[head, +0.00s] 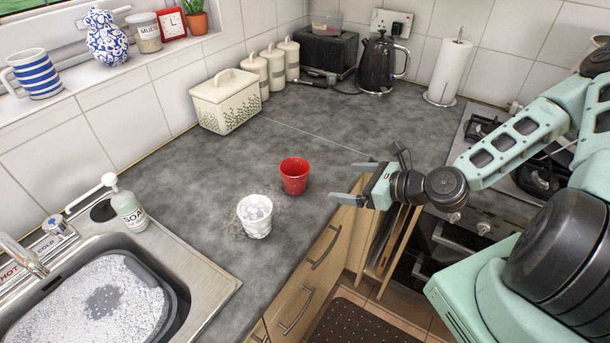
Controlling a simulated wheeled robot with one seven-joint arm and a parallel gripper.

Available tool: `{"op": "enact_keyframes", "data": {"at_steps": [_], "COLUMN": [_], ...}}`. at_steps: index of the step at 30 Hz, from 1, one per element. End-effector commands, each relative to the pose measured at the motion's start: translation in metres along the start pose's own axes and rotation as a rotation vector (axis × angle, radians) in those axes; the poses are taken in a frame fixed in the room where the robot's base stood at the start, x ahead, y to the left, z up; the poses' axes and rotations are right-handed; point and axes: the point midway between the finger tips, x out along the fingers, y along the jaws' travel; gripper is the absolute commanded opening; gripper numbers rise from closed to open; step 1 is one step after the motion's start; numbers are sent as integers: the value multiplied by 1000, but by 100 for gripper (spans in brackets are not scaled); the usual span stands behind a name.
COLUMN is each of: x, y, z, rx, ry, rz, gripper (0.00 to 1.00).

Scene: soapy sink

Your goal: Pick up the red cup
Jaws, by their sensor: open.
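The red cup (294,176) stands upright on the grey worktop, near its front edge. A white cup (255,216) with pale contents stands just in front and to the left of it, apart from it. My gripper (345,182) is open and empty, to the right of the red cup. Its fingers point left toward the cup and do not appear to touch it. Nothing hides the red cup.
A sink (172,290) with a grey basin of suds and a soap bottle (130,211) are at the left. A cream bread bin (226,101), canisters, a toaster, a black kettle (382,66) and a paper towel roll (449,72) line the back. The worktop behind the cups is clear.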

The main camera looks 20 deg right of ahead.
Motion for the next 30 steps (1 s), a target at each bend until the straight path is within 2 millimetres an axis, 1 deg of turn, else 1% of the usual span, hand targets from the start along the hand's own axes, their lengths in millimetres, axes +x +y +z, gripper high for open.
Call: {"op": "enact_keyframes", "data": {"at_steps": [8,19,24,26,30], "x": [29,52,76,84,105], "y": [0,0,0,0,0], "z": [-6,-6,-6,1,2], "rx": [0,-2,-2,1,3], "ry": [-5,-3,-3,-2,-3], "rz": [-2,0,0,1,1], "gripper": [93,93,93,93,93]}}
